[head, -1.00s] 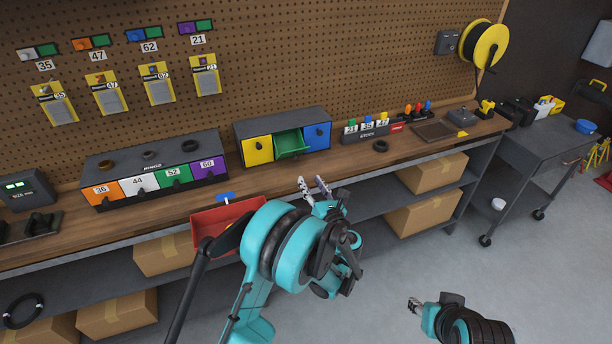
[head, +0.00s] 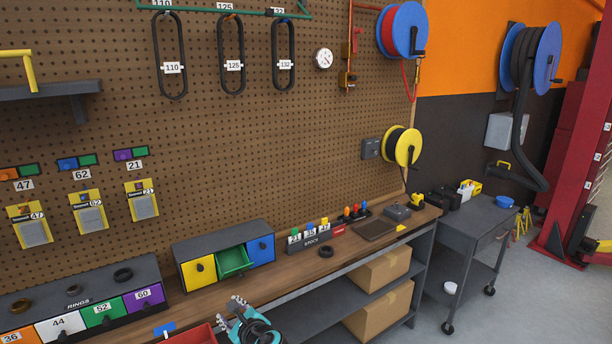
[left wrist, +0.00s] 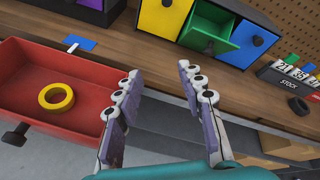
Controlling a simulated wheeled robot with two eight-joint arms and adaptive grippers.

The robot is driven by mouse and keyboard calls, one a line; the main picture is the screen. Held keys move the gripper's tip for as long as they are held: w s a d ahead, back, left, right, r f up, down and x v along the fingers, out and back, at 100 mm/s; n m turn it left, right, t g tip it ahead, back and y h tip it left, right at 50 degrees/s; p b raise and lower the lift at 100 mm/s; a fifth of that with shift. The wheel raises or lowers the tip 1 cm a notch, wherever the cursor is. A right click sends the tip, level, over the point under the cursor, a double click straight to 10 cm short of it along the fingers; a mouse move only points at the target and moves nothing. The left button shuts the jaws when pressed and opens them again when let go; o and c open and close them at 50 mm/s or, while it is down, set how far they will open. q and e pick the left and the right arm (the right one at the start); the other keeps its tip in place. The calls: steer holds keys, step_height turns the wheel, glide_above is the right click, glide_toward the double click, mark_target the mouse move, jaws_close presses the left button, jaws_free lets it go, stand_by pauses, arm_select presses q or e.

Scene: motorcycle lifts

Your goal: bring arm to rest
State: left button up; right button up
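My left gripper (left wrist: 158,105) is open and empty in the left wrist view, its two fingers apart in front of the workbench edge. In the head view it shows at the bottom (head: 240,308), just in front of the bench. To its left is the red drawer (left wrist: 100,95), pulled out, with a yellow ring (left wrist: 56,97) lying in it. My right gripper is outside both current views.
The wooden bench (head: 200,310) carries a ring cabinet (head: 92,318), a small cabinet (head: 225,250) with its green drawer (head: 234,262) open, and a stock rack (head: 310,238). A black ring (head: 326,252) lies on the bench. A grey cart (head: 470,240) stands right.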

arm_select(q)
steer(key=s+d+n+g+h, duration=0.1)
steer(key=s+n+h, duration=0.3)
steer(key=s+n, duration=0.7)
steer(key=s+d+f+n+g+h, duration=0.1)
steer(key=s+n+h, duration=0.3)
steer(key=s+n, duration=0.7)
steer(key=s+g, duration=0.1)
steer(key=s, duration=0.4)
steer(key=shift+d+f+n+g, duration=0.2)
steer(key=shift+d+n+g, duration=0.1)
steer(key=shift+g, duration=0.1)
